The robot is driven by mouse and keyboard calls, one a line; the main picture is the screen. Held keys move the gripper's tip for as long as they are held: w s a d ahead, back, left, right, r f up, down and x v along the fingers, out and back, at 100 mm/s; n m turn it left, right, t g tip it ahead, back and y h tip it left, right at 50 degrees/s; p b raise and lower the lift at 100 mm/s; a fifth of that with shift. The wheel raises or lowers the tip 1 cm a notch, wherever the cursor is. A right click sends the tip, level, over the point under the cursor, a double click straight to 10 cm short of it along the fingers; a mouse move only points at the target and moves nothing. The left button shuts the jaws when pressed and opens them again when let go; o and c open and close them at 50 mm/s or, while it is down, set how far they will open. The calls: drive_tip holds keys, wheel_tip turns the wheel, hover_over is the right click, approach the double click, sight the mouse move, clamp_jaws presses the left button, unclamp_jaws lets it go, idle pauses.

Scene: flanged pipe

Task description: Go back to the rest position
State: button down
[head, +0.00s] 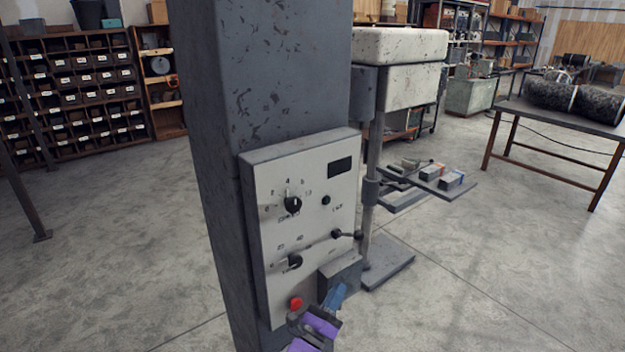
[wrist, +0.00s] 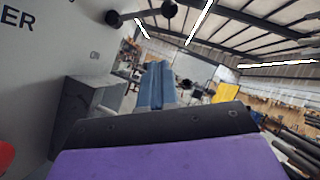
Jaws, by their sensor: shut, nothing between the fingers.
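My gripper (head: 336,294) is at the bottom centre of the head view, low in front of a light control panel (head: 322,215). In the wrist view its two blue fingers (wrist: 155,72) lie side by side, shut and empty, beyond the black and purple wrist parts. A red button (head: 296,303) sits left of the gripper on the panel. A grey box (head: 340,274) juts from the panel just above and beside the fingers; it also shows in the wrist view (wrist: 88,100). I cannot tell whether the fingers touch it.
The panel is on a tall grey machine column (head: 270,80). A drill-press-like stand (head: 388,262) with a small tray (head: 455,190) is behind it at right. A table (head: 575,118) bears speckled dark cylinders at far right. Bin shelves (head: 75,90) line the left back. Floor is clear both sides.

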drive_tip(key=s+d+r+m+g+h, duration=0.3)
drive_tip(key=d+r+m+g+h, duration=0.3)
drive_tip(key=d+r+m, duration=0.25)
drive_tip(key=s+d+r+m+g+y+b, duration=0.1)
drive_tip(key=s+d+r+m+g, duration=0.2)
drive_tip(key=s+d+m+g, duration=0.6)
drive_tip(key=s+d+r+m+g+y+b, duration=0.15)
drive_tip(key=s+d+r+m+g, duration=0.25)
drive_tip(key=s+d+m+g, duration=0.55)
drive_tip(key=s+a+f+m+y, duration=0.3)
drive_tip(key=s+y, duration=0.2)
drive_tip(key=s, duration=0.3)
drive_tip(key=s+a+f+m+y, duration=0.2)
drive_tip(key=s+a+f+y, duration=0.1)
drive_tip(key=s+y, duration=0.3)
drive_tip(key=s+a+f+m+t+y, duration=0.1)
drive_tip(key=s+a+m+t+y, duration=0.1)
drive_tip(key=a, duration=0.5)
drive_tip(key=s+a+f+m+t+y+b, duration=0.1)
drive_tip(key=s+a+y, duration=0.3)
drive_tip(key=a, duration=0.4)
drive_tip(key=shift+s+f+m+t+y, duration=0.2)
drive_tip(key=shift+m+t+y, duration=0.15)
drive_tip(key=shift+m+t, duration=0.1)
